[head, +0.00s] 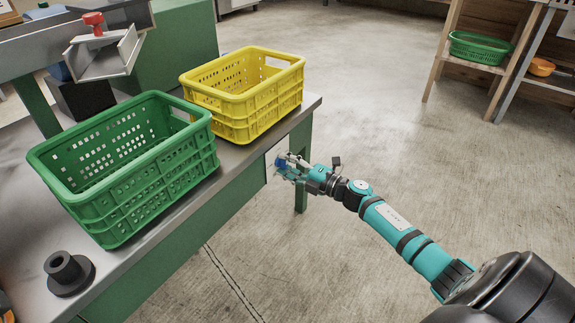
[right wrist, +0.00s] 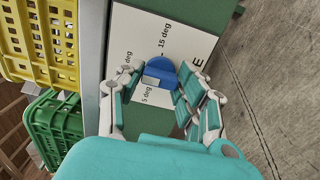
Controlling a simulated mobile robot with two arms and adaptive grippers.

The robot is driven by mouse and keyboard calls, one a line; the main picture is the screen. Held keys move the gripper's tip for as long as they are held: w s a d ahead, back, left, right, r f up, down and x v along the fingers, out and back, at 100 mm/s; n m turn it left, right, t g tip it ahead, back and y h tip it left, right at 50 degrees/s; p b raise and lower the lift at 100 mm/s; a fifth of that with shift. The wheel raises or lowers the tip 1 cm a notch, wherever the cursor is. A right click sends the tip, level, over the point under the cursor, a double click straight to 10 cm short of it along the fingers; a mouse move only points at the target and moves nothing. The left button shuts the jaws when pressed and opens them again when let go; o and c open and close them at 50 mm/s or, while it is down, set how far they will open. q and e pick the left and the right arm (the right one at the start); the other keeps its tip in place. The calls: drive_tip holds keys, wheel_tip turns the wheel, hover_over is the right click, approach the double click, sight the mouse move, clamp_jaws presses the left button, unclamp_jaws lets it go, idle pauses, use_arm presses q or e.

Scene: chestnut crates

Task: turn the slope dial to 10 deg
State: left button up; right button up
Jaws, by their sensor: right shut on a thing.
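The slope dial is a blue knob (right wrist: 164,70) on a white panel (right wrist: 190,32) fixed to the green side of the bench. Labels "15 deg" and "5 deg" show on the panel, with another "deg" label partly hidden by a finger. A light grey part of the dial faces between the lower labels; its exact setting is hard to tell. My right gripper (right wrist: 159,77) has its fingers on both sides of the dial and is shut on it. In the head view, the right gripper (head: 288,165) is at the bench's right side, with the blue dial (head: 281,163) barely visible. My left gripper is out of view.
A green crate (head: 120,195) and a yellow crate (head: 250,107) stand on the grey bench top, above the panel. A black spool-like part (head: 68,272) is at the front left. A chute with a red knob (head: 93,20) stands behind. The floor to the right is clear.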

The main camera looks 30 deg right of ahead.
drive_tip(key=o, duration=1.1)
drive_tip(key=shift+o, duration=0.3)
drive_tip(key=shift+s, duration=0.15)
drive_tip(key=v, duration=1.1)
drive_tip(key=shift+s+d, duration=0.15)
drive_tip(key=shift+s, duration=0.25)
